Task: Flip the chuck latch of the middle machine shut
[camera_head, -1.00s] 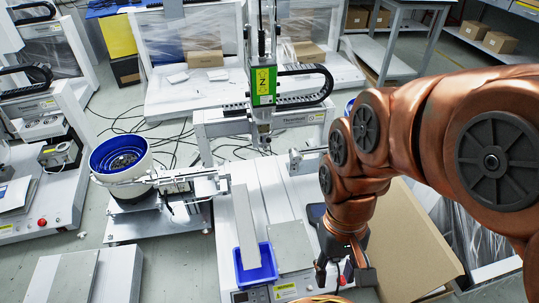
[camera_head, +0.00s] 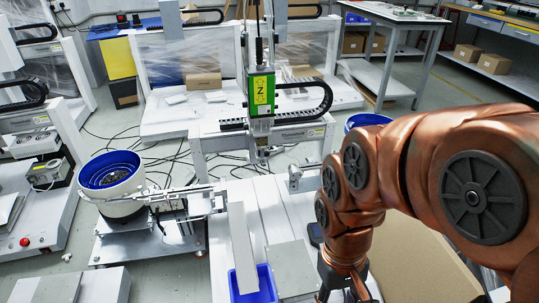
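The middle machine is a white gantry with a green Z-axis unit (camera_head: 262,94) on its upright. Its spindle (camera_head: 262,150) hangs below that unit, over the white machine bed (camera_head: 275,220). I cannot make out the chuck latch; it is too small or hidden. My gripper (camera_head: 346,293) points down at the bottom edge, right of the bed's front. Its dark fingers look spread apart, but the tips are cut off by the picture edge. I see nothing held between them.
A blue bin (camera_head: 255,284) and a grey plate (camera_head: 289,265) lie at the front of the bed. A blue-lined bowl feeder (camera_head: 112,178) stands left. A cardboard box (camera_head: 420,250) is right, partly behind my arm. Another machine (camera_head: 35,160) stands far left.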

